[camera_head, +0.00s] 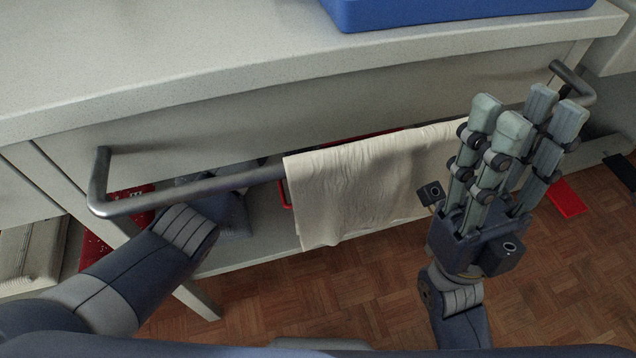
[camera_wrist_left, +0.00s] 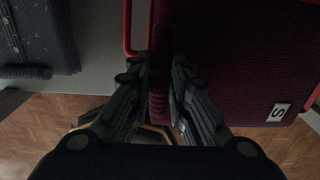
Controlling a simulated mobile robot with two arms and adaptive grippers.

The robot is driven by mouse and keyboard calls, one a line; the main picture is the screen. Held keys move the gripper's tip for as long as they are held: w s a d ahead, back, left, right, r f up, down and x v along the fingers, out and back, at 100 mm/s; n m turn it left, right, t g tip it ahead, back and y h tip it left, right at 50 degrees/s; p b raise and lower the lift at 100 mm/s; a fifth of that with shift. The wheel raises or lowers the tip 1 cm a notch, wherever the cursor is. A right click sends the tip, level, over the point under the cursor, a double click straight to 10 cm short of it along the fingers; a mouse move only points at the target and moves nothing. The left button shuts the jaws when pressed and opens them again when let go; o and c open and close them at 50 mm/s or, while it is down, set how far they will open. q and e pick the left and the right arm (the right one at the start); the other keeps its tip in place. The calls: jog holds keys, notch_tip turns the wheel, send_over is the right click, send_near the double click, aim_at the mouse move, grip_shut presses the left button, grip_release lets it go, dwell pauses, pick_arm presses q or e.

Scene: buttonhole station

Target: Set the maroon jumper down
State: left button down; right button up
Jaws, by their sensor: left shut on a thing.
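In the left wrist view my left gripper (camera_wrist_left: 162,90) is shut on a narrow ribbed maroon part of knitwear, which I take for the maroon jumper (camera_wrist_left: 240,60). The jumper's broad dark knit shows to the right, with a white tag marked S. Whether it rests on anything is too dark to tell. In the head view my left arm reaches under the counter, behind the metal rail, and the jumper is not clearly visible there. My right gripper (camera_head: 527,115) is empty, fingers up and apart, in front of the rail's right part.
A cream towel (camera_head: 365,185) hangs over the metal rail (camera_head: 190,195). A blue tray (camera_head: 450,8) stands on the counter (camera_head: 200,50). A red frame (camera_wrist_left: 127,30) stands beside the jumper. A dark speckled garment (camera_wrist_left: 40,35) lies to the left. A red object (camera_head: 566,198) is on the floor.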

pick_arm(q)
notch_tip(320, 180, down, 4)
jog(key=shift+r+b, duration=0.15)
jog(key=shift+b, duration=0.55)
notch_tip(320, 180, down, 4)
jog(key=shift+r+b, duration=0.1)
jog(key=shift+b, duration=0.8)
jog(key=c, duration=1.5)
grip_release()
notch_tip(320, 180, up, 8)
jog(key=p, duration=0.3)
jog(key=shift+f+p, duration=0.2)
jog(key=shift+p, duration=0.1)
